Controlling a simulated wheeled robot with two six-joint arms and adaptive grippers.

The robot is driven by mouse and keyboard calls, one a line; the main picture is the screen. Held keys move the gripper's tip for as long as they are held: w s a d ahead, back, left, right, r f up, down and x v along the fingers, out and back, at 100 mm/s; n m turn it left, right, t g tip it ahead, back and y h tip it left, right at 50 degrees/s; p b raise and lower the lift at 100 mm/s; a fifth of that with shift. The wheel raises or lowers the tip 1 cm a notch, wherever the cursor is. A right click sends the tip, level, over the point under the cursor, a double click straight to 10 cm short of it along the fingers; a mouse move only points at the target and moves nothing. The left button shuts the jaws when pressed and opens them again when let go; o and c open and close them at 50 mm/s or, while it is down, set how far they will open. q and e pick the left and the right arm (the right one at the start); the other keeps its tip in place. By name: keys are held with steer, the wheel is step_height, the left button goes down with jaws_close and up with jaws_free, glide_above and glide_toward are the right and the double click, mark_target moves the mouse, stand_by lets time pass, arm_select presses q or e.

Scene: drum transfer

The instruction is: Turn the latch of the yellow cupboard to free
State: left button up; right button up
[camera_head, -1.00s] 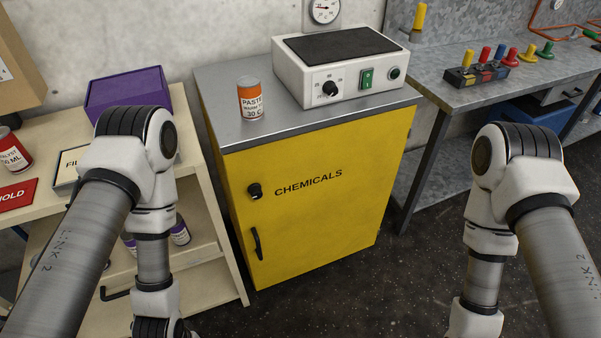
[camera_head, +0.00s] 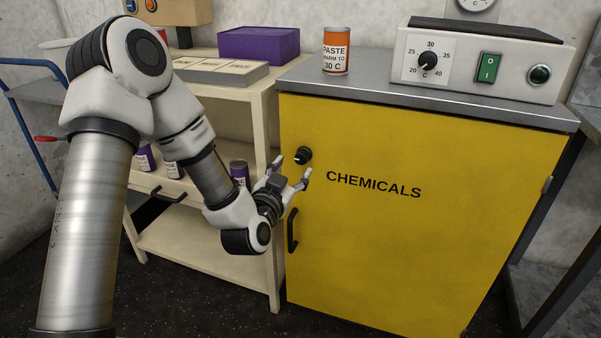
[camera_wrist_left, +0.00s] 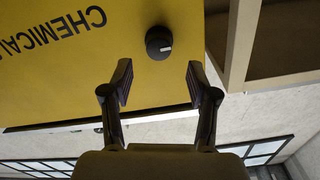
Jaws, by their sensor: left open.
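The yellow cupboard (camera_head: 400,240) marked CHEMICALS fills the right of the head view, its door shut. Its latch, a round black knob (camera_head: 303,155) with a white mark, sits at the door's upper left, above a black bar handle (camera_head: 292,230). My left gripper (camera_head: 291,171) is open just in front of the door, close to the knob. In the left wrist view the knob (camera_wrist_left: 159,43) lies ahead of the two open fingertips (camera_wrist_left: 158,82), roughly centred between them, with nothing gripped. Its white mark points to the right there. My right gripper is out of view.
A heater box (camera_head: 480,65) and an orange paste can (camera_head: 336,52) stand on the cupboard's grey top (camera_head: 390,83). A cream shelf cart (camera_head: 200,245) with purple-labelled cans stands close at the left, behind my left arm. Dark floor shows below.

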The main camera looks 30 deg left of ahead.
mark_target(301, 158)
arm_select(q)
steer(key=x, duration=0.5)
steer(key=shift+w+b, duration=0.4)
steer(key=shift+c, duration=0.3)
jaws_close()
